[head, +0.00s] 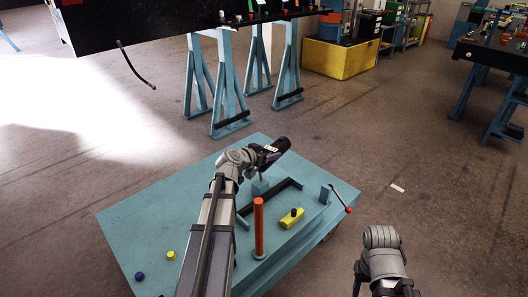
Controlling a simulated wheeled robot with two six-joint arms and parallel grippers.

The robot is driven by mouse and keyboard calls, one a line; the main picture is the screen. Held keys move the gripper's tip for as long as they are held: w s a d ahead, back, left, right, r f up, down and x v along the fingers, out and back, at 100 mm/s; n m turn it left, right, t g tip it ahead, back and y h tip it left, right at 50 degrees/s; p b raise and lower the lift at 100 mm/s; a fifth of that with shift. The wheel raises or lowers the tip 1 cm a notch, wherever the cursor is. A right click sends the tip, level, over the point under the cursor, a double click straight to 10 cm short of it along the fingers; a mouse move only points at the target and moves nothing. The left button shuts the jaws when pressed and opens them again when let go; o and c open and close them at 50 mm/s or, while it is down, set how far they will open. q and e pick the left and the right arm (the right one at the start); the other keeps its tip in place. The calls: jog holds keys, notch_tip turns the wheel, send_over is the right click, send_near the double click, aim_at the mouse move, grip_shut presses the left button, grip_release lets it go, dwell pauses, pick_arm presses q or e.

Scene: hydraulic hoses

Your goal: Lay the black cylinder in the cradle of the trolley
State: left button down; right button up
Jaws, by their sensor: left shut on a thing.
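The blue trolley (160,210) stands in front of me with its flat top in view. Its cradle (272,199) has small blue uprights and a long black strip, partly hidden by my left arm. My left gripper (276,150) is above the cradle's far end. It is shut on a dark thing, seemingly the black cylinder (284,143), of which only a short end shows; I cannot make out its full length. It appears raised clear of the trolley. My right arm's grey wrist shows at the lower right, beside the trolley; its fingers are not seen.
The trolley top carries an orange post (259,228), a yellow block (291,218) with a black knob, a red-handled lever (347,208) and small yellow and blue caps (139,276). A black bench (150,28) on blue trestles stands behind, with a hose hanging.

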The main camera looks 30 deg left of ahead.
pick_arm(q)
jog(key=d+f+m+h+b, duration=0.2)
jog(key=d+f+b, duration=0.1)
jog(key=f+b, duration=0.7)
jog(key=shift+s+d+f+h, duration=0.15)
jog(key=shift+s+f+h, duration=0.15)
jog(key=shift+f, duration=0.15)
